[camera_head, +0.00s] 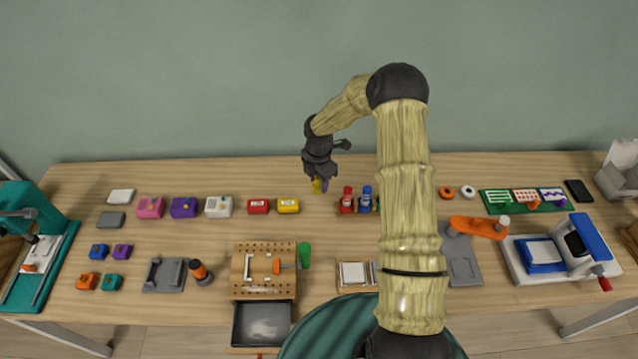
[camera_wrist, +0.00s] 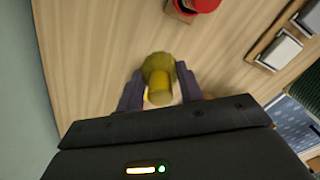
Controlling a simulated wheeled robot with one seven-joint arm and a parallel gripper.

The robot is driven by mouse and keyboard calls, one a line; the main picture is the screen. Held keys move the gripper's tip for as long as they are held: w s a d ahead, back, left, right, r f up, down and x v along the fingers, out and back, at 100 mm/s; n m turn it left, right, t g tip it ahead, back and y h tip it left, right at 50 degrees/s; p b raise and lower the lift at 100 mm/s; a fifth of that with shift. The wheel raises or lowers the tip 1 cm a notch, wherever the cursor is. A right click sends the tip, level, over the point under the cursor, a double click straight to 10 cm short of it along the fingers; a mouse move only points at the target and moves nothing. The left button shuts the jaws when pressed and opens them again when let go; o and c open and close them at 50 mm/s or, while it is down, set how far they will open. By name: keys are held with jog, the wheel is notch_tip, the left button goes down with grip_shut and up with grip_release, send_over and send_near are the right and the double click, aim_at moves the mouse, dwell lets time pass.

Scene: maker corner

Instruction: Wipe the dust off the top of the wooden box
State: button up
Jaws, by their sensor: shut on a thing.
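My gripper (camera_head: 319,180) is above the back middle of the table, shut on a small yellow thing (camera_head: 316,187). In the wrist view the yellow thing (camera_wrist: 160,82) is a rounded, cylinder-like piece between the two dark fingers (camera_wrist: 160,90). The likely wooden box (camera_head: 238,284) is the light wood block with a holed top at the front, left of centre and well apart from my gripper. A pale bracket-like piece and an orange-handled tool lie on its top. I cannot make out dust on that top.
A dark open tray or drawer (camera_head: 250,332) with a pale smudge juts out before the wooden block. Red (camera_head: 347,201) and blue (camera_head: 366,200) pieces stand just right of my gripper. A yellow box (camera_head: 289,206) is to its left. My arm hides part of the table's middle right.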

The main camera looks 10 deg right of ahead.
jog(key=o, duration=0.3)
jog(key=shift+c, duration=1.1)
jog(key=m, duration=0.2)
jog(key=s+m, duration=0.1)
jog(key=m, duration=0.1)
jog(key=shift+s+m, duration=0.15)
jog(key=shift+m, duration=0.15)
jog(key=s+m, duration=0.1)
jog(key=m, duration=0.5)
jog(key=s+m, duration=0.2)
jog(key=m, duration=0.4)
jog(key=s+m, duration=0.2)
jog(key=m, duration=0.4)
jog(key=shift+s+r, duration=0.1)
jog(key=shift+r, duration=0.25)
